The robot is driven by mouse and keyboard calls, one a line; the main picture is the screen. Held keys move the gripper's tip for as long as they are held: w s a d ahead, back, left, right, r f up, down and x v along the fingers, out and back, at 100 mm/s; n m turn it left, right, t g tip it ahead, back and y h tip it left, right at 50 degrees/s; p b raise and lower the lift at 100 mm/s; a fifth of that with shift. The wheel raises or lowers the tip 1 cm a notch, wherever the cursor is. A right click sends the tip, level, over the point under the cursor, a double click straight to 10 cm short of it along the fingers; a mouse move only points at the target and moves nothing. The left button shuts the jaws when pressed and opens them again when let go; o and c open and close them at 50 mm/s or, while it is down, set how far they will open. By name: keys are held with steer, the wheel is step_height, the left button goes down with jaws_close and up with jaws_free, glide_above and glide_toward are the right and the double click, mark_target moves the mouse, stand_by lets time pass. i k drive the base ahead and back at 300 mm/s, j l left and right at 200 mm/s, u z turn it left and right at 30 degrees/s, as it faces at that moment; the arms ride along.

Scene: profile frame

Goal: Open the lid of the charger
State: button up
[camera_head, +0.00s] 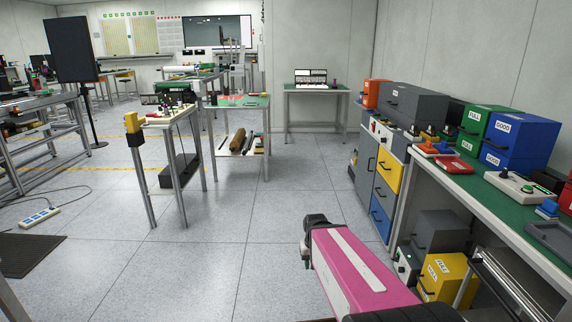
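I cannot tell for sure which thing is the charger, and no open lid is clear to see. A light grey device (517,187) with coloured buttons lies on the green-topped bench at the right. A grey box (404,263) with a green button stands low beside that bench. My pink arm reaches forward from the bottom right, above the floor. The dark part at its far end looks like my gripper (307,246). It is small, its fingers are not clear, and nothing shows held in it. It is apart from the bench and the cabinet.
The green-topped bench (468,186) carries green and blue boxes along the right wall. A drawer cabinet (376,182) stands at its far end. A yellow box (447,276) sits under the bench. A small table with a yellow-topped post (132,122) stands left. The middle floor is clear.

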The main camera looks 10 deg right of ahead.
mark_target(416, 102)
steer(key=i, duration=0.9)
steer(key=i+j+z, duration=0.15)
steer(key=i, duration=0.75)
